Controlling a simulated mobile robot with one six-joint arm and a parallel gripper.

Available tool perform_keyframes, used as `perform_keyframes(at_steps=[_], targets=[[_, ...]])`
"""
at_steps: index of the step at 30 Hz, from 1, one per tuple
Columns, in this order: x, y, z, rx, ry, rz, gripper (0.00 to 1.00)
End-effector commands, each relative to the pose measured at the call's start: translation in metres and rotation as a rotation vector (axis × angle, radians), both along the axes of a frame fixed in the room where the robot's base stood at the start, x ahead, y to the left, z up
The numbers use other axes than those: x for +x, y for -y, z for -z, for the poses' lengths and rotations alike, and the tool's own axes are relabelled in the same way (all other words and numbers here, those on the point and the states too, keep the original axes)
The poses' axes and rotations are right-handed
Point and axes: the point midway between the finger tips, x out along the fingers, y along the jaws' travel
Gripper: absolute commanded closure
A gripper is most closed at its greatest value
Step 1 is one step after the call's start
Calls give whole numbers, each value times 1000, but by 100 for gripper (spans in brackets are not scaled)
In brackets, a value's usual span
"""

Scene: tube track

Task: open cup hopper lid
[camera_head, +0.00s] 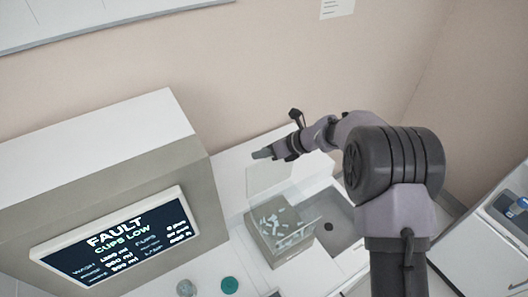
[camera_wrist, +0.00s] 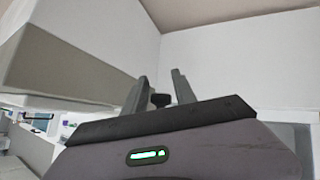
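The cup hopper (camera_head: 272,243) is an open-topped grey box with several small white cups inside, on the white counter right of the machine. A pale translucent panel (camera_head: 268,179), which looks like its lid, stands raised at the hopper's back edge. My gripper (camera_head: 257,154) is just above the panel's top left corner; whether it touches the panel is unclear. In the wrist view my gripper (camera_wrist: 158,78) has its two fingers apart. A small dark piece (camera_wrist: 160,100) shows low between them; I cannot tell what it belongs to.
The machine (camera_head: 100,170) stands at left, its screen (camera_head: 115,240) reading "FAULT CUPS LOW". A sink-like grey recess (camera_head: 335,212) lies right of the hopper. A teal round thing (camera_head: 229,285) sits in front. The wall is close behind my gripper.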

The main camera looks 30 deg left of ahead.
Motion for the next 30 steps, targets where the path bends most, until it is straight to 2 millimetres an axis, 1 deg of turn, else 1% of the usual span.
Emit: perform_keyframes(at_steps=[1,5,8,11,20,27,30], targets=[[-3,2,8,-10,-8,-2,56],[-3,2,8,-9,-8,-2,56],[-3,4,7,-8,-9,-2,56],[-1,11,-1,-7,-7,0,56],[1,60,-49,0,-1,2,56],[1,103,-90,3,3,3,56],[2,118,-103,3,4,2,56]])
